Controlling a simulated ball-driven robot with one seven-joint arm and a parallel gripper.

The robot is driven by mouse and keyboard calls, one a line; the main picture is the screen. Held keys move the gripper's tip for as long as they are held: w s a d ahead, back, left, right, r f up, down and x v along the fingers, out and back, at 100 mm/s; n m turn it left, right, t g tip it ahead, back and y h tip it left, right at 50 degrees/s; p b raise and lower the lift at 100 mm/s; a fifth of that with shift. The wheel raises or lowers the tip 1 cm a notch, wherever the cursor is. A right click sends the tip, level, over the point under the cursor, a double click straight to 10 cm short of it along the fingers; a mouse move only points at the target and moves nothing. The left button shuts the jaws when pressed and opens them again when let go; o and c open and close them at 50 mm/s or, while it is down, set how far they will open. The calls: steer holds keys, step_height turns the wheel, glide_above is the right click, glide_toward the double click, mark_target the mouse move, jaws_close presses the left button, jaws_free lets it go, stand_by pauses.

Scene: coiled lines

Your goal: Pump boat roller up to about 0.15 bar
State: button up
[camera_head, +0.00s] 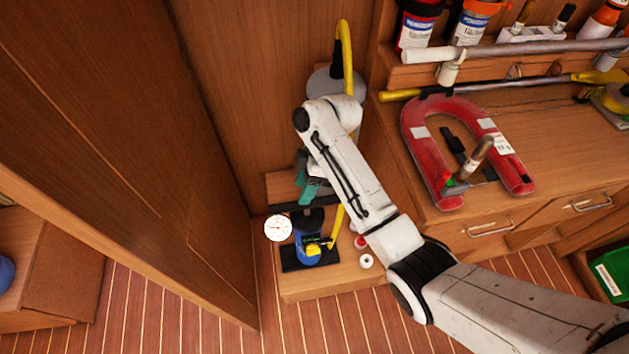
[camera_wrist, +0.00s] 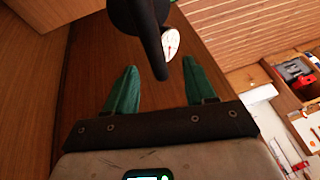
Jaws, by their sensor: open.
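A hand pump with a blue body (camera_head: 308,248) and yellow fittings stands on a black foot plate on a low wooden step. Its black crossbar handle (camera_head: 284,208) is low, just above the body; the wrist view shows the handle (camera_wrist: 150,35) too. A round white gauge (camera_head: 278,228) sits left of the pump, and its dial (camera_wrist: 171,42) is too small to read. A yellow hose (camera_head: 345,45) loops over a grey rounded thing (camera_head: 320,88), perhaps the boat roller, partly hidden by my arm. My gripper (camera_wrist: 158,66), with green fingers, is open; one handle end shows between them, contact unclear.
A tall wooden panel (camera_head: 130,130) stands close on the left. A counter on the right carries a red horseshoe-shaped float (camera_head: 417,140). A small white ring (camera_head: 366,261) lies right of the pump. Striped floor (camera_head: 180,310) is clear in front.

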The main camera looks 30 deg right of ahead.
mark_target(293, 209)
steer(key=x, duration=1)
steer(key=shift+w+d+f+p, duration=0.15)
steer(key=shift+w+d+p, duration=0.15)
steer(key=shift+w+p, duration=0.05)
steer(key=shift+c, duration=0.4)
jaws_close()
